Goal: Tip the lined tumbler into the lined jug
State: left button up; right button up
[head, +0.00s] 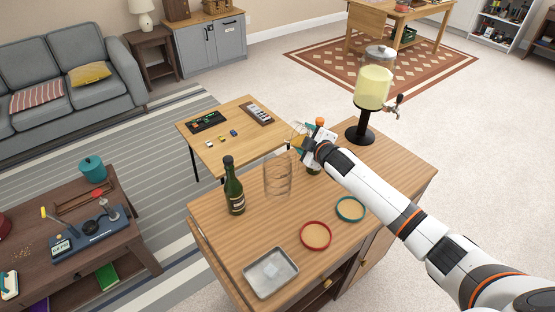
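The lined jug (278,174) is clear glass with faint lines. It stands upright on the wooden cabinet top, right of the green bottle. My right gripper (304,147) is above and just right of the jug's rim. It appears shut on a small clear glass, the lined tumbler (297,131), which looks tilted to the left. The tumbler's outline is faint, and I cannot tell what is in it. The fingers are small and partly lost against the things behind. My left gripper is not in view.
A green bottle (233,187) stands left of the jug. An orange-capped bottle (319,122) is partly hidden behind my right gripper. A drink dispenser (373,88) stands at the back. A red coaster (316,235), a teal coaster (350,208) and a metal tray (271,272) lie in front.

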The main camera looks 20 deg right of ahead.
jog(key=shift+f+n+b, duration=0.2)
jog(key=shift+n+b, duration=0.1)
jog(key=shift+b, duration=0.1)
jog(key=shift+n+h+b, duration=0.3)
jog(key=shift+h, duration=0.1)
jog(key=shift+a+f+n+h+b, duration=0.15)
jog(key=shift+f+n+h+b, duration=0.2)
jog(key=shift+n+b, duration=0.45)
jog(key=shift+a+r+n+h+p, duration=0.45)
jog(key=shift+a+r+n+p, duration=0.15)
jog(key=shift+a, duration=0.15)
dwell(0.3)
jog(key=shift+a+r, duration=0.15)
dwell(0.4)
jog(key=shift+r+n+p, duration=0.1)
jog(key=shift+n+p, duration=0.25)
jog(key=shift+n, duration=0.05)
jog(key=shift+a+r, duration=0.15)
